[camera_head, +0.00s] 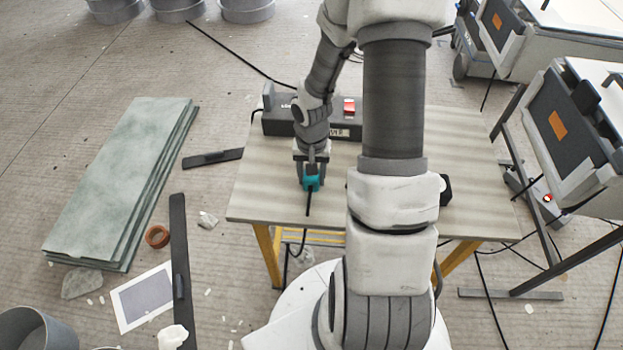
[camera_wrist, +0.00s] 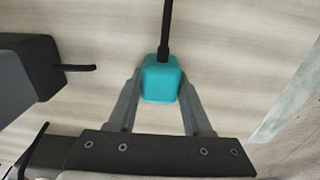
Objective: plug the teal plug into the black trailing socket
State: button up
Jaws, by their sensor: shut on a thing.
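The teal plug (camera_head: 311,183) is between the fingers of my gripper (camera_head: 311,172), above the wooden table. In the wrist view my gripper (camera_wrist: 160,100) is shut on the teal plug (camera_wrist: 161,79), with its black cord running toward the top. A black block (camera_head: 445,190) shows to the right of my arm on the table, mostly hidden by the arm. A black block with a short cord also shows at the left of the wrist view (camera_wrist: 28,75), apart from the plug; it may be the black trailing socket. Its socket face is not visible.
A dark box (camera_head: 282,121) with a red switch (camera_head: 349,106) stands at the table's back, behind the gripper. The table (camera_head: 255,190) is bare left of the plug. Green sheets (camera_head: 120,170) lie on the floor at left; grey machines (camera_head: 570,130) stand at right.

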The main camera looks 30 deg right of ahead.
jog(key=c, duration=0.4)
jog(key=shift+r+p, duration=0.3)
jog(key=shift+r, duration=0.4)
notch_tip(320, 180, up, 3)
jog(key=shift+p, duration=0.6)
jog(key=d+r+p, duration=0.1)
jog(key=d+r, duration=0.1)
jog(key=d, duration=0.2)
jog(key=d+r, duration=0.2)
jog(key=d, duration=0.1)
jog(key=d+r+p, duration=0.1)
jog(key=d+r, duration=0.1)
jog(key=d, duration=0.2)
jog(key=shift+s+d+r+p, duration=0.25)
jog(key=shift+d+r+p, duration=0.05)
jog(key=shift+d, duration=0.05)
